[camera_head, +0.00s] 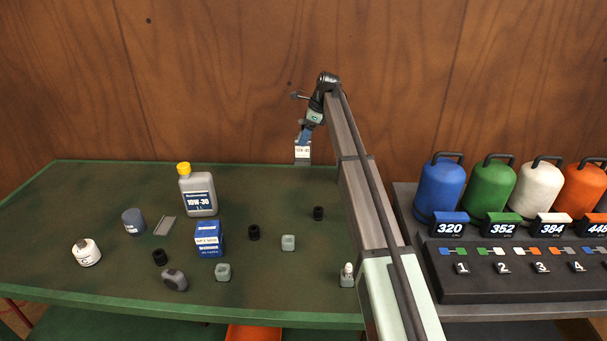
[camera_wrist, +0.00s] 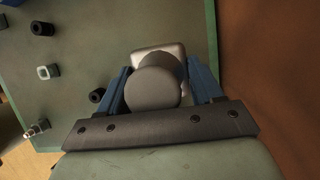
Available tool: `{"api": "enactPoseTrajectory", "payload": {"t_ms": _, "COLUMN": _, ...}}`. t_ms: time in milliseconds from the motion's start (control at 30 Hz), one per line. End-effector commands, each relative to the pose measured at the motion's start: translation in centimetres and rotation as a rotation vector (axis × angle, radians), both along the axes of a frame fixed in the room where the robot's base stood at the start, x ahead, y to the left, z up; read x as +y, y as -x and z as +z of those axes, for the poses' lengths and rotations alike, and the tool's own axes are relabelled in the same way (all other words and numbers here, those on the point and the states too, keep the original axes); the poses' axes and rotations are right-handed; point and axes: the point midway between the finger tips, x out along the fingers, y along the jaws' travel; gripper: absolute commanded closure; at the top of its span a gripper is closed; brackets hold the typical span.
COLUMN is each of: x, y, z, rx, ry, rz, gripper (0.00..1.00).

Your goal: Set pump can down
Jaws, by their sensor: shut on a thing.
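The pump can (camera_head: 303,153), a small grey can with a white printed label, is in my gripper (camera_head: 304,138) near the back edge of the green table (camera_head: 110,190). In the wrist view my gripper (camera_wrist: 158,90) has its blue fingers on either side of the can (camera_wrist: 155,84); a round grey cap tops a pale, squarish body. The can looks upright. Its base shows near the back table edge in the head view, and I cannot tell whether it touches the table.
A grey 10W-30 bottle (camera_head: 198,195), a blue box (camera_head: 208,240), a white tub (camera_head: 86,252), a dark blue can (camera_head: 133,221) and several small black and grey parts stand on the table. Coloured cylinders (camera_head: 441,190) stand at right. The back right table area looks clear.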

Motion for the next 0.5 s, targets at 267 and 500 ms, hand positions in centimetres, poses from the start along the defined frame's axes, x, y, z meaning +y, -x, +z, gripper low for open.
{"api": "enactPoseTrajectory", "payload": {"t_ms": 267, "x": 0.0, "y": 0.1, "z": -3.4, "rx": 0.0, "ry": -0.001, "rz": 0.001, "gripper": 1.0}}
{"api": "enactPoseTrajectory", "payload": {"t_ms": 500, "x": 0.0, "y": 0.0, "z": -5.8, "rx": -0.003, "ry": -0.001, "rz": 0.001, "gripper": 1.0}}
